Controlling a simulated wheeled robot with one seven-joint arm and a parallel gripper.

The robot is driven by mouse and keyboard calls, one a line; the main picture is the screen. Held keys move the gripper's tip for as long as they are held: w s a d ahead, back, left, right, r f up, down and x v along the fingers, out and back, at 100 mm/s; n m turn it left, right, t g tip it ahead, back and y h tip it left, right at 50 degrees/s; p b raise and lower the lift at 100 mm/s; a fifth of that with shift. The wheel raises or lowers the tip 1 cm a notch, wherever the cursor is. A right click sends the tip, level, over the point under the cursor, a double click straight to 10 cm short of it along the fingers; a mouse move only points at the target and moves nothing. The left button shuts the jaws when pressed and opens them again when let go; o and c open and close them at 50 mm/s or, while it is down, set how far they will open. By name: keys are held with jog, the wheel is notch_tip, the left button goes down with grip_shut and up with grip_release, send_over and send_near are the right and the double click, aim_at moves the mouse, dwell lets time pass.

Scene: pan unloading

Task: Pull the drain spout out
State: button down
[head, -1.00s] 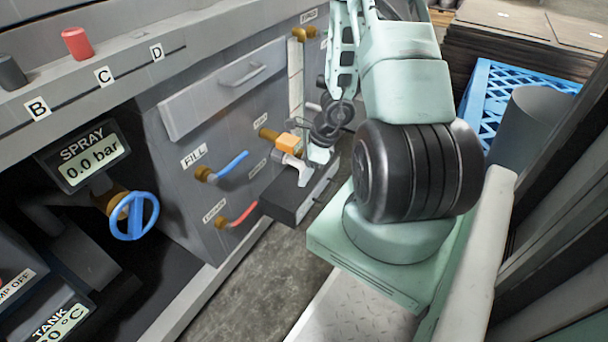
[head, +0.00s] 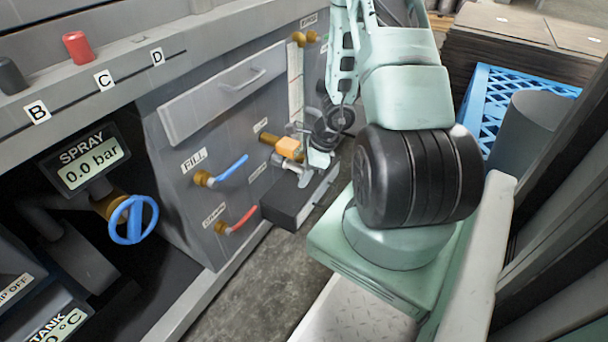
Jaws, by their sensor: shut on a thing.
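The drain spout (head: 288,148) shows as a brass pipe with an orange block at its outer end, sticking out from the grey panel right of the blue handle. My gripper (head: 295,147) is at the orange block, with one grey finger above it and one below. It is shut on the block. The wrist and fingers partly hide the outer end of the spout.
A blue lever (head: 232,168) and a red lever (head: 243,218) stick out of the panel to the left. A dark box (head: 290,205) stands below the spout. A blue crate (head: 500,85) stands behind my arm.

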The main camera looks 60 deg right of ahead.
jog(key=shift+s+f+b, duration=0.15)
jog(key=shift+s+b, duration=0.3)
jog(key=shift+s, duration=0.2)
jog(key=shift+s+d+f+b, duration=0.15)
jog(key=shift+s+b, duration=0.6)
jog(key=shift+s, duration=0.4)
jog(key=shift+s+d+f+b, duration=0.1)
jog(key=shift+s+b, duration=0.6)
jog(key=shift+s, duration=0.45)
jog(key=shift+r, duration=0.1)
notch_tip(320, 180, up, 7)
jog(key=p, duration=0.6)
